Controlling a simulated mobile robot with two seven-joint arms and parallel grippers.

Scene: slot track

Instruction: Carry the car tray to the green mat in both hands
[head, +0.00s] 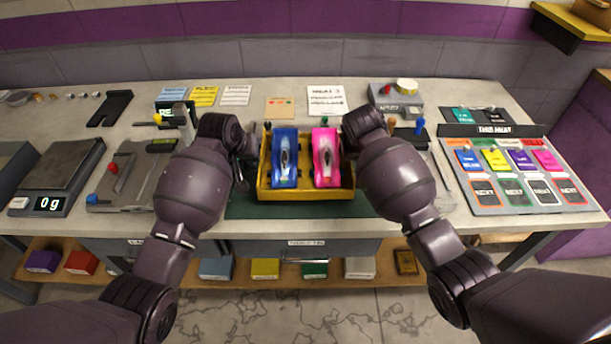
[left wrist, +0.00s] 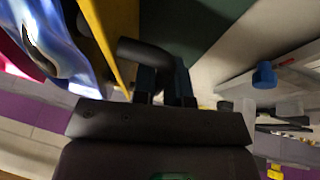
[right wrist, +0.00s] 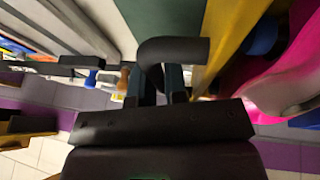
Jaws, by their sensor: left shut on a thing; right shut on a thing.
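The yellow car tray (head: 305,195) is at the middle of the bench and carries a blue car (head: 284,160) on the left and a pink car (head: 326,160) on the right. The dark green mat (head: 240,208) shows in front of the tray and to its left. I cannot tell whether the tray touches the mat or hangs just above it. My left gripper (left wrist: 163,85) is shut on the dark handle at the tray's left side. My right gripper (right wrist: 160,85) is shut on the dark handle at its right side; in the head view my arm mostly hides it.
A scale (head: 55,180) and a grey device with red and blue knobs (head: 130,175) stand on the left. A card board (head: 520,175) lies on the right. Papers and a grey box (head: 397,97) stand behind the tray. Small coloured boxes sit on the shelf below.

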